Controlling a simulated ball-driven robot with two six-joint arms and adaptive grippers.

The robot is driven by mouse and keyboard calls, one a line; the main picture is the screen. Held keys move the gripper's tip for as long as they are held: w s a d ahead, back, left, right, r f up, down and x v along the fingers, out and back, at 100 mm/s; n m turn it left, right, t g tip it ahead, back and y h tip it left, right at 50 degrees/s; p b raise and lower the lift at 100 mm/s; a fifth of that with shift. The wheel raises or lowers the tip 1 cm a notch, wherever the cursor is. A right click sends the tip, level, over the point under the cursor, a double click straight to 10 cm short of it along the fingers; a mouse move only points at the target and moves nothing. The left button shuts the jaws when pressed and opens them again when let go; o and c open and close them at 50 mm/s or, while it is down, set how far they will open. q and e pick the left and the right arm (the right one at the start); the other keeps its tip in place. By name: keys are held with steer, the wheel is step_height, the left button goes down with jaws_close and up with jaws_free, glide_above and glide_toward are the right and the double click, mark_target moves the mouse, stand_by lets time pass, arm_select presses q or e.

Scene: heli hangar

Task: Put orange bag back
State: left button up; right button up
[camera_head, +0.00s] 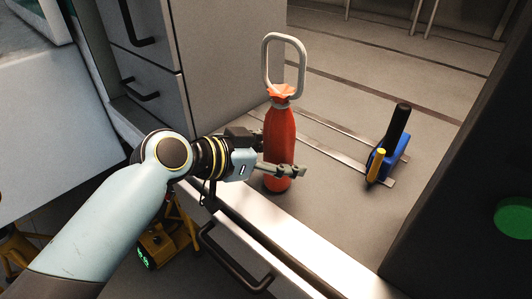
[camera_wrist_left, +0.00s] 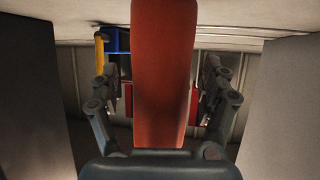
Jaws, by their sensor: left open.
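The orange bag (camera_head: 280,140) is a tall, narrow red-orange shape with a gathered neck and a pale loop handle (camera_head: 268,68) on top. It stands upright on the grey surface beyond the metal front edge. My left gripper (camera_head: 283,171) reaches in from the left at the bag's lower part. In the left wrist view the bag (camera_wrist_left: 162,75) stands between the two spread fingers of the left gripper (camera_wrist_left: 160,95), with gaps on both sides. The bag's top and base are cut off or hidden there. My right gripper is not in view.
A blue tool with a black upright handle (camera_head: 397,130) and yellow part stands to the right on the surface. Grey drawers (camera_head: 135,60) rise at the left. A dark panel with a green disc (camera_head: 515,217) bounds the right. The surface between bag and tool is clear.

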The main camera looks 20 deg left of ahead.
arm_select(q)
steer(key=b+v, duration=0.1)
steer(key=v, duration=1)
steer(key=shift+s+a+r, duration=0.15)
steer(key=shift+s+r, duration=0.05)
steer(key=shift+s, duration=0.05)
